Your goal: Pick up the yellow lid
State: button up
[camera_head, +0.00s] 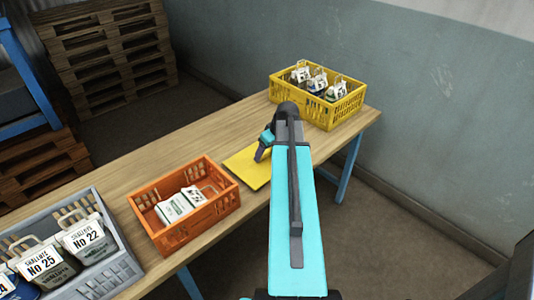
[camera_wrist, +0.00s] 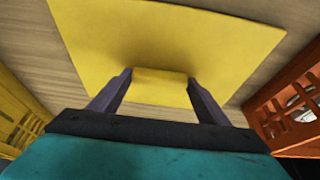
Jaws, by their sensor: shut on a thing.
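The yellow lid (camera_head: 252,169) is a flat square plate on the wooden table, between the orange crate and the yellow crate. It fills much of the wrist view (camera_wrist: 165,40), where a raised yellow block (camera_wrist: 160,86) stands out from it as its handle. My gripper (camera_wrist: 160,88) has one dark finger on each side of this handle and is shut on it. In the head view my arm covers the right part of the lid. I cannot tell whether the lid touches the table or is slightly raised.
The orange crate (camera_head: 217,208) holds white-labelled sacks and stands left of the lid. The yellow crate (camera_head: 347,110) with several sacks stands at the table's far end. A grey crate (camera_head: 121,262) with labelled sacks is at the near left. Bare wooden table (camera_head: 150,167) lies behind the orange crate.

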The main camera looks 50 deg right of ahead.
jog(key=shift+r+b, duration=0.5)
jog(key=shift+r, duration=0.95)
jog(key=s+r+b, duration=0.1)
jog(key=s+b, duration=0.6)
jog(key=s, duration=0.9)
jog(key=shift+a+r, duration=0.35)
jog(key=shift+a, duration=0.1)
jog(key=shift+r, duration=0.1)
